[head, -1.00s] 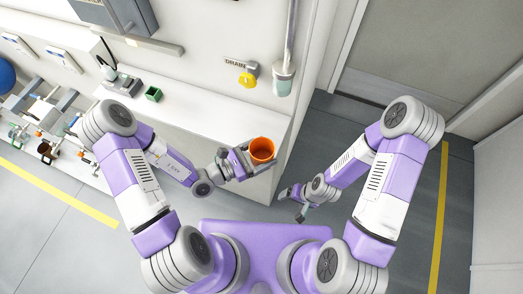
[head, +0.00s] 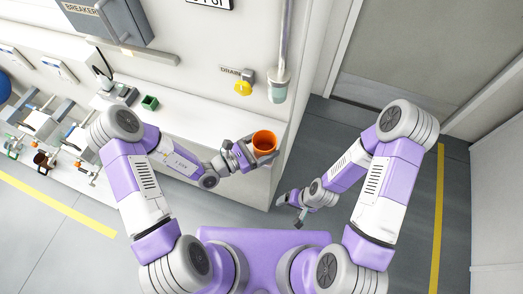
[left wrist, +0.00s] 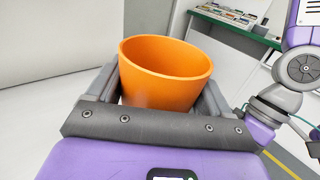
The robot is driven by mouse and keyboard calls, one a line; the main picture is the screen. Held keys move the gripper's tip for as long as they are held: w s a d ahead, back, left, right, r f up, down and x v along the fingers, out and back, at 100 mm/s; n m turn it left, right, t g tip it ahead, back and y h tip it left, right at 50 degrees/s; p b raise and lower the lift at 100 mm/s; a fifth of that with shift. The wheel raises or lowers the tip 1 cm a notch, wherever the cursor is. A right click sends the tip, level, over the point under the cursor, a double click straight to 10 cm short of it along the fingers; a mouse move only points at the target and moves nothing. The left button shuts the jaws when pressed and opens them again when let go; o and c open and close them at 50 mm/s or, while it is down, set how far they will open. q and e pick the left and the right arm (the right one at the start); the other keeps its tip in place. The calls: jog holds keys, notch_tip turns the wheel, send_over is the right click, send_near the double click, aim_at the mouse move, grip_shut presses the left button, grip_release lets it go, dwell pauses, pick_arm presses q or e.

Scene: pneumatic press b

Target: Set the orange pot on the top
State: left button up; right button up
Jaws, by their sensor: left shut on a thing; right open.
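The orange pot (head: 264,141) is an open, empty-looking cup, upright near the right end of the white counter top (head: 205,116) in the head view. My left gripper (head: 251,153) is shut on it, with a finger on each side. In the left wrist view the pot (left wrist: 165,75) sits upright between the two fingers, and its lower part is hidden by the gripper body. I cannot tell whether its base touches the counter. My right gripper (head: 293,208) is open and empty, low over the floor to the right of the counter's end.
A small green box (head: 150,102) and a grey device (head: 118,93) stand on the counter at the left. A pipe with a grey cup-like end (head: 278,92) and a yellow drain valve (head: 243,88) hang on the wall behind the pot. The middle of the counter is clear.

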pick_arm(q)
jog(key=shift+w+d+f+b, duration=0.15)
jog(key=shift+w+d, duration=0.35)
jog(key=shift+w, duration=1)
jog(key=shift+w+d+f+b, duration=0.1)
jog(key=shift+w+d+b, duration=0.25)
jog(key=shift+w, duration=1.1)
jog(key=shift+w+d+f+b, duration=0.1)
jog(key=shift+w+d, duration=0.5)
jog(key=shift+w, duration=0.9)
jog(key=shift+r, duration=0.1)
jog(key=shift+f, duration=0.4)
jog(key=o, duration=1)
jog(key=shift+c, duration=0.2)
jog(key=shift+a, duration=0.1)
